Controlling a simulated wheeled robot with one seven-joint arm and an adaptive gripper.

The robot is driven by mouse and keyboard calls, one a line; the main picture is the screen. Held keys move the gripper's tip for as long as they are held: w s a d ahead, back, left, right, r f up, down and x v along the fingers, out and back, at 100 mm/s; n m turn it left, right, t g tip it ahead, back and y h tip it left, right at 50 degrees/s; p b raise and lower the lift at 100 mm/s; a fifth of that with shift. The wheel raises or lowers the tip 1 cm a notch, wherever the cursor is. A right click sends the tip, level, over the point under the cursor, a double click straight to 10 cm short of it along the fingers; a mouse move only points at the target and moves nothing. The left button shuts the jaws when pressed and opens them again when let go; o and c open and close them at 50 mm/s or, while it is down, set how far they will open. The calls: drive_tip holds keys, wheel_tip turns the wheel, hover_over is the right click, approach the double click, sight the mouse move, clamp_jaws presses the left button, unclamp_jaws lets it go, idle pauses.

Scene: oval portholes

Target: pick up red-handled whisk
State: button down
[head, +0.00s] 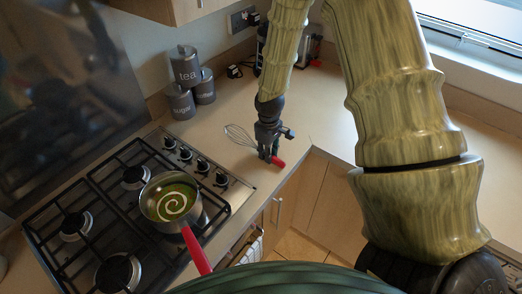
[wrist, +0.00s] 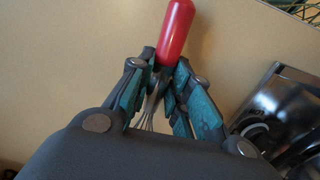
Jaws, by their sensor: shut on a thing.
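The red-handled whisk is at the counter's corner in the head view. Its wire loops (head: 238,134) point left, and its red handle (head: 278,161) sticks out to the lower right of my gripper (head: 267,152). In the wrist view the red handle (wrist: 176,32) rises between the fingertips of my gripper (wrist: 165,72), and part of the wires shows below it. The fingers are shut on the whisk near the base of its handle. I cannot tell whether the whisk touches the counter.
A gas stove (head: 110,215) at left holds a pot (head: 168,200) of green soup with a red handle. Grey canisters (head: 186,68) stand behind it. Dark appliances stand at the back near the wall. The counter (head: 225,105) around the whisk is clear; its front edge is close.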

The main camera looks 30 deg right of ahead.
drive_tip(key=shift+r, duration=0.1)
drive_tip(key=shift+r+b, duration=1.1)
drive_tip(key=shift+r, duration=0.4)
drive_tip(key=s+a+r+b, duration=0.1)
drive_tip(key=s+a+b, duration=0.1)
drive_tip(key=s, duration=0.5)
drive_tip(key=s+a+b, duration=0.3)
drive_tip(key=s, duration=0.5)
drive_tip(key=shift+a+r, duration=0.3)
drive_tip(key=shift+r, duration=0.1)
drive_tip(key=shift+r, duration=0.1)
